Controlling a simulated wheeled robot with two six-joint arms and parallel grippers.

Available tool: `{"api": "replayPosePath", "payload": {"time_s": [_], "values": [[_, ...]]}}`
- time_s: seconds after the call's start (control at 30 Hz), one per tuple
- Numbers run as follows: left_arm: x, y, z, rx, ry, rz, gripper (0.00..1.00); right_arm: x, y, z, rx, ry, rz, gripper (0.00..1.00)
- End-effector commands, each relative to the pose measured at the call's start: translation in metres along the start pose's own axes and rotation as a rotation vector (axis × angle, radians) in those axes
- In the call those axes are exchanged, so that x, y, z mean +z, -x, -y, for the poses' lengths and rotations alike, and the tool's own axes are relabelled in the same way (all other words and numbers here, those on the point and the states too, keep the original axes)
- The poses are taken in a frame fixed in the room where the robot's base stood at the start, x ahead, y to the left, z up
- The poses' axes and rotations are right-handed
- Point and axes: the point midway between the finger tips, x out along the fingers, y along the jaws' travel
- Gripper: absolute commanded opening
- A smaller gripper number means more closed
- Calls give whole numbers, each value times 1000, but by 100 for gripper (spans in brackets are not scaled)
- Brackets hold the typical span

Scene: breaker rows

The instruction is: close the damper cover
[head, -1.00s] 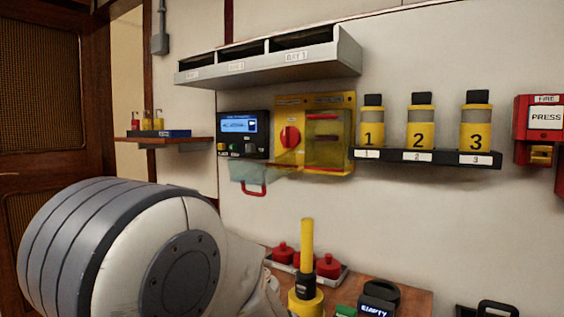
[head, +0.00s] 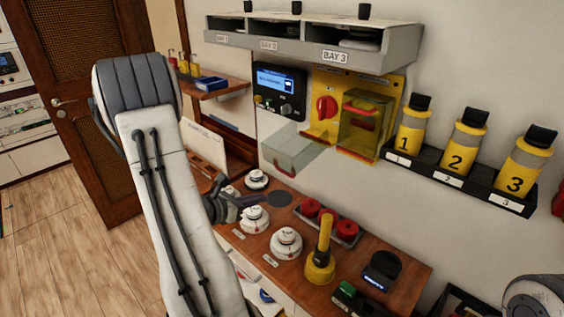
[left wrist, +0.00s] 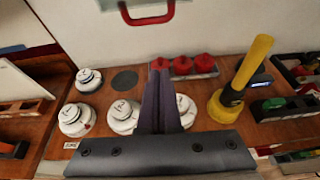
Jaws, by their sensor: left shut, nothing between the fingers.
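A clear cover (head: 292,147) with a red handle (head: 284,171) hangs open, swung down and out below the left part of the yellow panel (head: 325,88). The red rotary knob (head: 326,108) above it is uncovered. A second, yellow-tinted clear cover (head: 362,122) sits over the panel's right part. I cannot read which one is labelled damper. My left gripper (head: 258,198) is shut and empty above the bench, below and left of the open cover, apart from it. In the left wrist view its fingers (left wrist: 160,75) point toward the wall, below the red handle (left wrist: 147,15). My right gripper is out of view.
The wooden bench (head: 400,290) holds white round detectors (head: 286,242), red knobs in a tray (head: 345,228) and an upright yellow plunger-like tool (head: 320,265). A bay shelf (head: 310,50) overhangs the panel. Numbered yellow bottles (head: 470,135) stand to the right.

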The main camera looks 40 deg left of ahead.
Motion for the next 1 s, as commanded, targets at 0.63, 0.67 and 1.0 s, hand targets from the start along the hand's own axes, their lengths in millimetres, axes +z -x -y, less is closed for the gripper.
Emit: {"api": "replayPosePath", "payload": {"time_s": [0.63, 0.67, 1.0], "values": [[12, -94, -7, 18, 12, 2, 0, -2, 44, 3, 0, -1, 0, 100], [17, -91, -7, 19, 12, 2, 0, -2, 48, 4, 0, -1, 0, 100], [38, -83, -7, 19, 12, 1, 0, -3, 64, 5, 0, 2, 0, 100]]}}
